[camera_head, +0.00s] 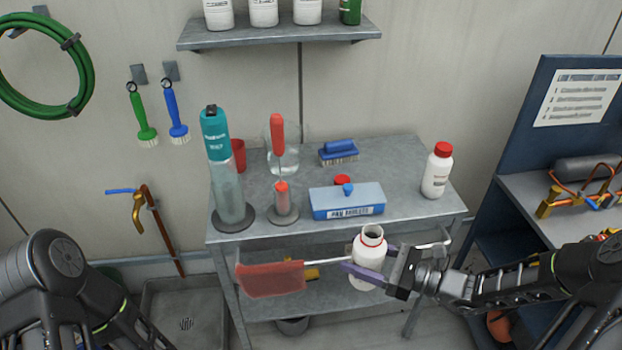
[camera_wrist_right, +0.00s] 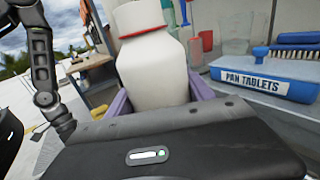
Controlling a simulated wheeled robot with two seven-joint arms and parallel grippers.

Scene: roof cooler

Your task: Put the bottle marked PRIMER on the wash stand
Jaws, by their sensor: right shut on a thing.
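My right gripper (camera_head: 365,270) is shut on a white bottle (camera_head: 369,245), held upright in front of the grey stand's front edge. The bottle has a red ring at its neck and an open mouth, with no cap on. It also fills the middle of the right wrist view (camera_wrist_right: 152,70), between the purple fingers. No PRIMER marking is readable on it. A second white bottle (camera_head: 436,174) with a red cap stands at the right of the grey stand (camera_head: 400,160); its label is too small to read. My left arm shows at lower left, but its gripper is out of view.
On the stand are a blue PAN TABLETS box (camera_head: 347,200), a red cap (camera_head: 342,180) behind it, a blue brush (camera_head: 339,152) and a tall teal-topped bottle (camera_head: 226,180). A red paddle-like tool (camera_head: 270,279) extends beside the held bottle. Clear top lies between box and capped bottle.

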